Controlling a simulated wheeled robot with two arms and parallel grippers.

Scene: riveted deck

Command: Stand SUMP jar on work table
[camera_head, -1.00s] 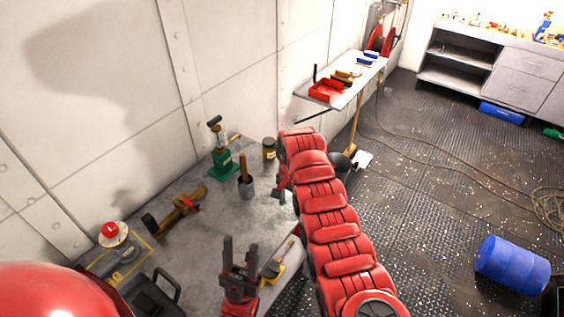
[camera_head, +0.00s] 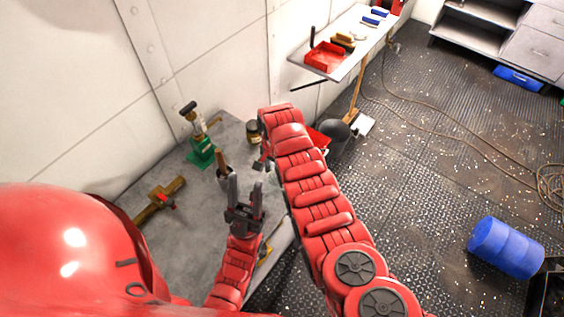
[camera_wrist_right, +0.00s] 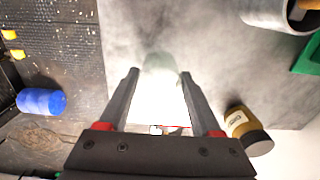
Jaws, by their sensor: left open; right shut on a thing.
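My right gripper (camera_wrist_right: 158,95) is shut on a pale, glare-washed thing (camera_wrist_right: 158,88). Its outline and any lettering are too bright to make out. In the head view my red right arm hides most of that gripper and what it holds, over the right side of the grey work table (camera_head: 200,225). An amber jar with a dark lid (camera_head: 254,132) stands on the table's far part, beside the arm. It also shows in the right wrist view (camera_wrist_right: 240,121), its label unreadable. My left gripper (camera_head: 245,188) is open and empty, above the table's near right part.
A grey cup with a wooden-handled tool (camera_head: 224,172) stands close to my left gripper. A green jack (camera_head: 200,150) and a brass valve (camera_head: 160,202) are further left. A wall shelf (camera_head: 345,68) holds a red tray (camera_head: 326,58). A blue drum (camera_head: 507,248) lies on the floor.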

